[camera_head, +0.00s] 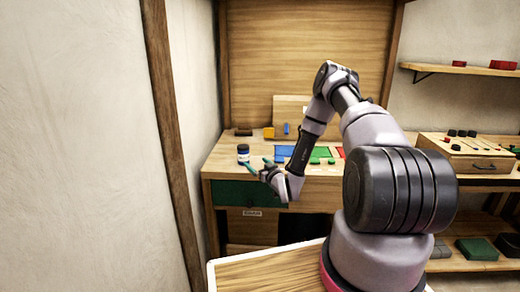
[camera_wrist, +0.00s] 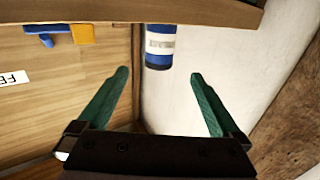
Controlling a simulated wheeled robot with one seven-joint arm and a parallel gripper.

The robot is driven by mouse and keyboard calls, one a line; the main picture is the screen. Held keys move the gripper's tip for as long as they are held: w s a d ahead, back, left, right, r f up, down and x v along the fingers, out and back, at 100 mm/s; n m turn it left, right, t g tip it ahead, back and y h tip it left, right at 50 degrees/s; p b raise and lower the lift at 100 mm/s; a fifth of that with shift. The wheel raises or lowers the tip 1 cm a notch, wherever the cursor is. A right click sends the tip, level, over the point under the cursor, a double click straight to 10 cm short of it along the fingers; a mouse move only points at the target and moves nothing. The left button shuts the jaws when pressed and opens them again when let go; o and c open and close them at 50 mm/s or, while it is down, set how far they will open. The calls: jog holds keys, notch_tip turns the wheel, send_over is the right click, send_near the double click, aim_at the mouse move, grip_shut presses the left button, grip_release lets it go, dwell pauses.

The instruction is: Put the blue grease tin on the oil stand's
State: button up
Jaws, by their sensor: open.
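The blue grease tin (camera_head: 243,153) has a white label band and stands at the left front corner of the wooden bench. In the wrist view the tin (camera_wrist: 159,46) shows at the top middle, its label appearing upside down. My gripper (camera_head: 257,164) is at the bench's front left, close to the tin. In the wrist view its two green fingers (camera_wrist: 160,74) are spread wide with nothing between them. The tin lies beyond the fingertips, roughly centred on the gap. I cannot pick out the oil stand for certain.
The bench (camera_head: 218,163) also bears a dark brown block (camera_head: 243,132), a yellow block (camera_head: 268,132) and blue, green and red flat areas. A wooden box (camera_head: 470,160) with small items stands at the right. A wall shelf (camera_head: 450,69) holds red things.

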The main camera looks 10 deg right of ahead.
jog(key=w+d+r+g+h, duration=0.1)
jog(key=w+d+r+g, duration=0.1)
jog(key=r, duration=0.6)
jog(key=w+d+r+g+h, duration=0.1)
jog(key=r, duration=0.7)
jog(key=s+d+r+m+g+h, duration=0.1)
jog(key=s+r, duration=0.2)
jog(key=r, duration=0.3)
jog(key=s+d+r+m+g+h, duration=0.1)
jog(key=s+r+m, duration=0.1)
jog(key=s+r, duration=0.35)
jog(key=s+a+r+m+g, duration=0.1)
jog(key=s+r, duration=0.3)
jog(key=s, duration=0.7)
jog(key=s+a+r+m+g, duration=0.1)
jog(key=s+r, duration=0.4)
jog(key=s, duration=0.7)
jog(key=s+a+r+m+g+y, duration=0.1)
jog(key=s+r, duration=0.4)
jog(key=s, duration=0.6)
jog(key=shift+s+a+m+g, duration=0.2)
jog(key=shift+m+g, duration=0.5)
jog(key=shift+g, duration=0.5)
jog(key=shift+w+r, duration=0.1)
